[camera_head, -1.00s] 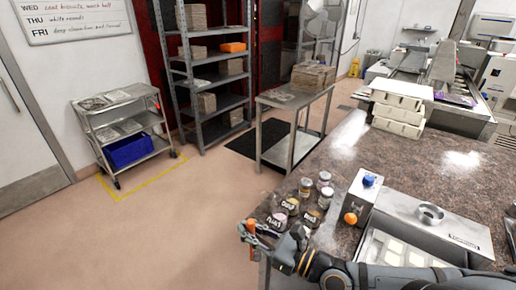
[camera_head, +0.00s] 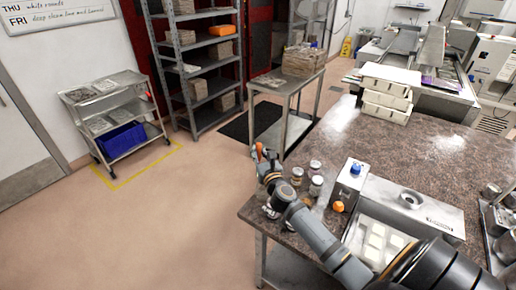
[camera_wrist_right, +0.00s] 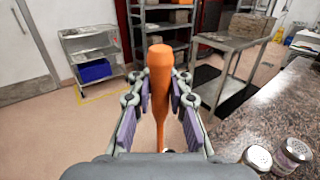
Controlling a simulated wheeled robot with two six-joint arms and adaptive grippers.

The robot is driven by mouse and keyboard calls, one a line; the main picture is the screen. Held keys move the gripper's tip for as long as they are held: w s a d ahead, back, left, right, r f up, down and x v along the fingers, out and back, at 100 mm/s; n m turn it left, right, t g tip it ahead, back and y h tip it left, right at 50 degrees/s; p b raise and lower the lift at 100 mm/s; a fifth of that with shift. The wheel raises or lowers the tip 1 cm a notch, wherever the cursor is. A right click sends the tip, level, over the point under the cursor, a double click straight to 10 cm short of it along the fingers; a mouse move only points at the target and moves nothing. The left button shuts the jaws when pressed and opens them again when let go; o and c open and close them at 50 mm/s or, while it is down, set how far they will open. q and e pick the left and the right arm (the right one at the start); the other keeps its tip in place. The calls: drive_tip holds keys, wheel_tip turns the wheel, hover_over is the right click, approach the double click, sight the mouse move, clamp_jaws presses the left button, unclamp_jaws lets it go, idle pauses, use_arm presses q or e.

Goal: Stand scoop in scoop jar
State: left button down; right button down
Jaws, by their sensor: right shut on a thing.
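My right gripper (camera_head: 261,155) is shut on an orange scoop handle (camera_wrist_right: 160,75). It holds the scoop out past the counter's left corner, above the floor as seen in the head view. In the right wrist view the handle stands up between the two finger pads of the gripper (camera_wrist_right: 158,105); its lower end is hidden by the gripper body. Several small lidded jars (camera_head: 316,185) stand on the counter beside my forearm, and two show in the wrist view (camera_wrist_right: 291,153). I cannot tell which container is the scoop jar. My left gripper is out of view.
Metal containers (camera_head: 491,190) are at the right. A steel table (camera_head: 265,86) and a cart (camera_head: 118,130) stand beyond.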

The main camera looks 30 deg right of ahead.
drive_tip(key=shift+s+d+f, duration=0.1)
drive_tip(key=shift+f+b, duration=0.2)
drive_tip(key=shift+b, duration=0.15)
wheel_tip(320, 180, down, 3)
drive_tip(key=b, duration=0.2)
drive_tip(key=shift+r+b, duration=0.15)
drive_tip(key=shift+b, duration=0.25)
wheel_tip(320, 180, down, 6)
drive_tip(key=b, duration=0.5)
drive_tip(key=c, duration=1.2)
unclamp_jaws()
drive_tip(key=v, duration=1.2)
drive_tip(key=shift+r, duration=0.1)
